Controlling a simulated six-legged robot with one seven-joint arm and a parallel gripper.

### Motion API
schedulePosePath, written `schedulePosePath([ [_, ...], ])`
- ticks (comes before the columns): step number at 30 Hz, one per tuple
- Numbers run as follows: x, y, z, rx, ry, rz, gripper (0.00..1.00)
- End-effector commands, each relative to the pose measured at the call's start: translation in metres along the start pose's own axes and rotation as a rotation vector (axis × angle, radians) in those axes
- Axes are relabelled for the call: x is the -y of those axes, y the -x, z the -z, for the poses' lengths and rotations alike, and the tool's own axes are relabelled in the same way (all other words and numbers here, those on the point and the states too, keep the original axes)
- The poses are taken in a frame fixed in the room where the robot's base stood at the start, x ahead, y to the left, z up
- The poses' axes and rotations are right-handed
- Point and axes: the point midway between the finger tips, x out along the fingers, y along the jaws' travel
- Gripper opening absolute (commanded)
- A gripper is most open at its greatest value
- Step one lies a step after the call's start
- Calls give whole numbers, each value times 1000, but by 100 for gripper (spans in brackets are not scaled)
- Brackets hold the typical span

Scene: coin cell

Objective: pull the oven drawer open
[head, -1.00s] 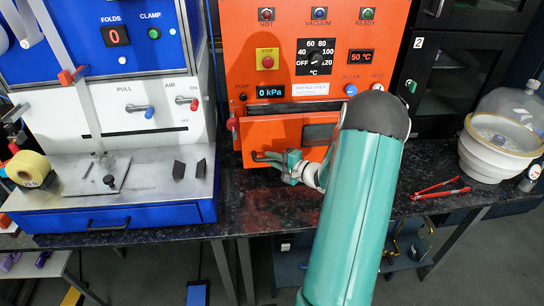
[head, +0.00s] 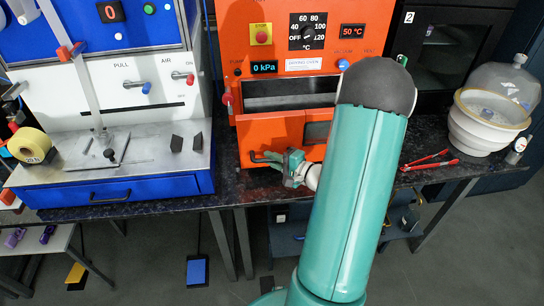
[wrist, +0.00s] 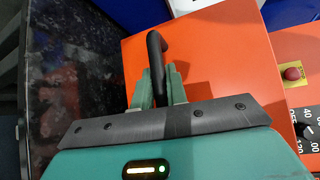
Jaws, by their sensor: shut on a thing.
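The orange drying oven (head: 292,20) stands at the middle of the bench. Its orange drawer (head: 270,134) sticks out from the body, and a dark gap shows above and behind its front. The drawer has a dark handle (head: 262,157) low on its front. My gripper (head: 285,162) is at this handle. In the wrist view, the fingers of my gripper (wrist: 158,88) are shut on the dark bar handle (wrist: 156,55), one on each side. My arm hides the right part of the drawer front.
A blue and white machine (head: 130,75) stands at the left. Red tongs (head: 430,160) and a white bowl under a clear dome (head: 488,122) are at the right. The bench's front edge runs below the drawer, with open floor (head: 250,230) in front.

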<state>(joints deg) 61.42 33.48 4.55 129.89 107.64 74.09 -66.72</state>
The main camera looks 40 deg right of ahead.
Motion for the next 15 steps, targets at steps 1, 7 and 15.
schedulePosePath([
  [1,1,1,1,-2,2,1,0],
  [7,1,0,1,-2,2,2,0],
  [15,1,0,1,-1,1,1,36],
])
